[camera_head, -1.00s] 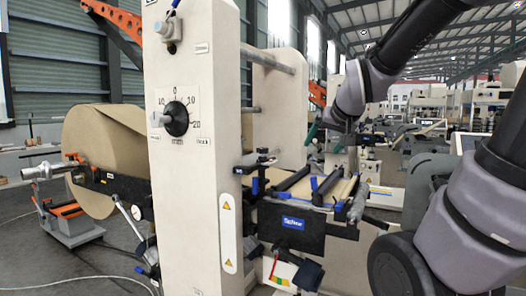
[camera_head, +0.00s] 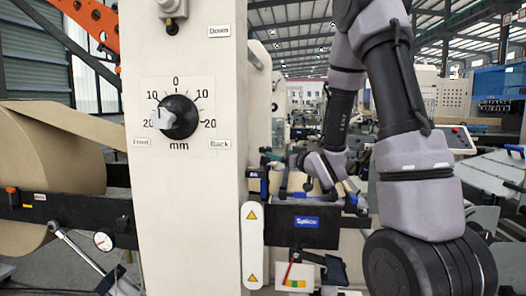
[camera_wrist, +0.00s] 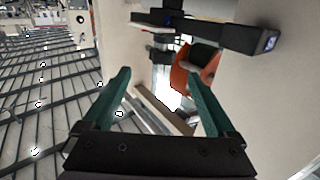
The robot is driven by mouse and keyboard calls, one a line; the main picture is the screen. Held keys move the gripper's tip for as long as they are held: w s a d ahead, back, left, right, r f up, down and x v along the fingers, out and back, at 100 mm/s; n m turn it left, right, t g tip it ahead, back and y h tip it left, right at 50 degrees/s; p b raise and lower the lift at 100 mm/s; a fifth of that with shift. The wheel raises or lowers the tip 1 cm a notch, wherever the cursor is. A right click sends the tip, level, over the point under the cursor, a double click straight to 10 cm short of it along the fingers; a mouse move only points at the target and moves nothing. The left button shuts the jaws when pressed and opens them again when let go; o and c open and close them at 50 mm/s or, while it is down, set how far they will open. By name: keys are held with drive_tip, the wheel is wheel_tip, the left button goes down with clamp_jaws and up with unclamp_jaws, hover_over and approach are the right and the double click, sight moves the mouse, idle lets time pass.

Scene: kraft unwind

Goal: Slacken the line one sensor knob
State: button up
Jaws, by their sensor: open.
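In the wrist view my gripper (camera_wrist: 158,78) is open and empty, with its two green fingers spread apart. Beyond the fingertips is a black bar (camera_wrist: 225,33) with a blue-marked end, beside a pale panel. An orange-red part (camera_wrist: 188,70) shows between and behind the fingers. In the head view, small black and blue fittings (camera_head: 257,175) stand at the right side of the cream column. My wrist is just right of them, and the fingers are hard to make out. I cannot tell which fitting is the line one sensor knob.
The cream column (camera_head: 188,225) carries a large black dial knob (camera_head: 177,117) with a mm scale. A brown paper roll (camera_head: 45,150) is at left. The splice unit (camera_head: 300,222) sits right of the column. A gauge (camera_head: 103,241) hangs at lower left.

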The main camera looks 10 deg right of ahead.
sight(265, 150)
drive_tip(key=x, duration=1.1)
drive_tip(key=shift+s+a, duration=0.1)
drive_tip(key=shift+a, duration=0.05)
drive_tip(key=c, duration=1.4)
